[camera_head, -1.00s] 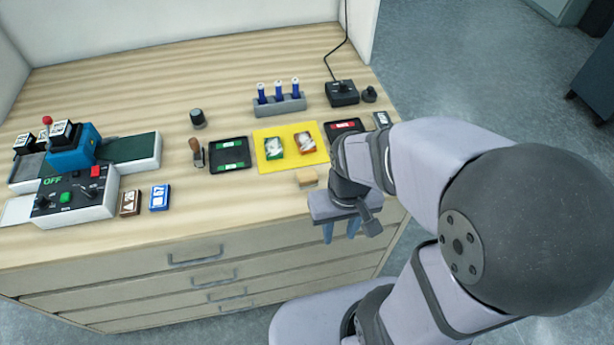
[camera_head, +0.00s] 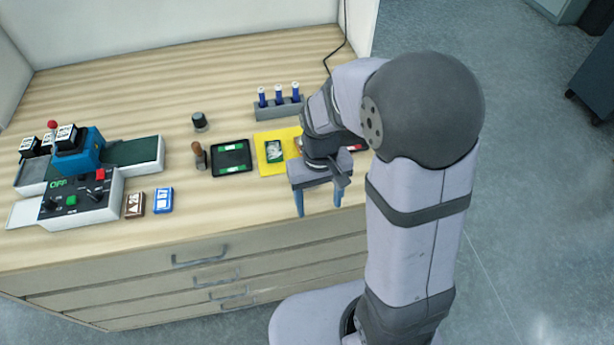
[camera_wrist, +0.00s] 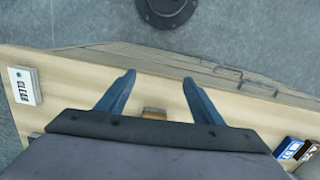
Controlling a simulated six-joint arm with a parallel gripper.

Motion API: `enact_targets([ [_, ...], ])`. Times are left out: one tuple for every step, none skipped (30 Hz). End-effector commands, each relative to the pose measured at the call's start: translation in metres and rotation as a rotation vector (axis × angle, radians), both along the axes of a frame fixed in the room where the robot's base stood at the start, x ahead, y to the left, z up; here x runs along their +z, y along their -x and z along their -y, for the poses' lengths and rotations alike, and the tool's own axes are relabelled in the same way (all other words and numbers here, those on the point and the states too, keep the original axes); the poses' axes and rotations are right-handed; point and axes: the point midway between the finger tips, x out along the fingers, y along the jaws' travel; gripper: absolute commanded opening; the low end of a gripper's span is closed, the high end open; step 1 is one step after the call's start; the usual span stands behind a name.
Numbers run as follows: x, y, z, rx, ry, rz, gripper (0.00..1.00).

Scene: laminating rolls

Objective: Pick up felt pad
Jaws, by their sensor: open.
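A small tan block that looks like the felt pad (camera_wrist: 154,111) lies on the table near the front edge. In the wrist view it shows between the bases of my two fingers, partly cut off by the dark gripper body. In the head view now it is hidden behind my gripper. My gripper (camera_head: 319,208) is open and empty, its blue fingers pointing down by the front edge of the table. In the wrist view the open fingertips (camera_wrist: 159,77) are spread wider than the block. The height of the fingers above the table is hard to tell.
A yellow mat (camera_head: 262,138) with a green-and-white card (camera_head: 275,150) lies behind my gripper. A black tray (camera_head: 231,145) and a wooden-handled stamp (camera_head: 199,155) are left of it. A holder with blue bottles (camera_head: 278,112) stands behind. A blue box (camera_head: 163,201) sits near the front edge.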

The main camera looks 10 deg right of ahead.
Motion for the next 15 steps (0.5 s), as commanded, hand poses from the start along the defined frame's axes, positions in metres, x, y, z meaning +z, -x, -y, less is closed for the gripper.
enact_targets([
  [0.006, -0.023, -0.003, 0.003, -0.001, 0.016, 0.61],
  [0.010, -0.035, -0.004, 0.003, -0.002, 0.028, 0.61],
  [0.016, -0.050, -0.006, 0.003, -0.003, 0.043, 0.61],
  [0.020, -0.060, -0.007, 0.002, -0.004, 0.055, 0.61],
  [0.025, -0.069, -0.007, 0.001, -0.005, 0.066, 0.61],
  [0.033, -0.081, -0.008, -0.001, -0.007, 0.084, 0.61],
  [0.041, -0.088, -0.009, -0.002, -0.008, 0.098, 0.61],
  [0.047, -0.095, -0.009, -0.003, -0.009, 0.110, 0.61],
  [0.055, -0.101, -0.010, -0.004, -0.009, 0.118, 0.61],
  [0.059, -0.105, -0.010, -0.005, -0.010, 0.123, 0.61],
  [0.063, -0.106, -0.010, -0.006, -0.009, 0.121, 0.61],
  [0.065, -0.104, -0.010, -0.008, -0.008, 0.108, 0.61],
  [0.064, -0.099, -0.009, -0.009, -0.007, 0.091, 0.61],
  [0.063, -0.096, -0.009, -0.010, -0.006, 0.082, 0.61],
  [0.063, -0.094, -0.009, -0.011, -0.006, 0.074, 0.61],
])
